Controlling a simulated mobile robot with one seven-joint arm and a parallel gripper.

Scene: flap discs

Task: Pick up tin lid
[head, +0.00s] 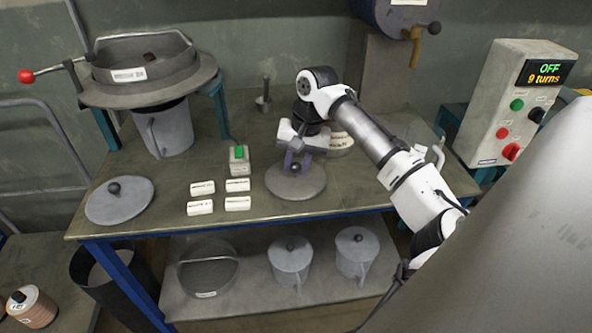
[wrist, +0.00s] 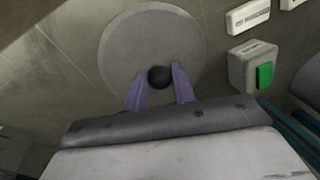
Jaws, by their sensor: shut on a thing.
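The tin lid (head: 297,183) is a flat grey disc with a round dark knob in its middle. It is at the middle of the workbench, near the front edge, in the head view. It also shows in the wrist view (wrist: 130,45). My gripper (head: 297,165) points down over the lid. Its two purple fingers are shut on the knob, one on each side, as the wrist view shows (wrist: 159,82). I cannot tell whether the lid rests on the bench or hangs just above it. A second, similar lid (head: 120,203) lies at the bench's left end.
Several white labels (head: 238,203) and a small box with a green button (head: 239,160) lie left of my gripper. A sieve (head: 150,65) stands at the back left over a grey can (head: 165,130). A control box (head: 510,100) stands at the right. Lidded cans (head: 290,262) sit on the lower shelf.

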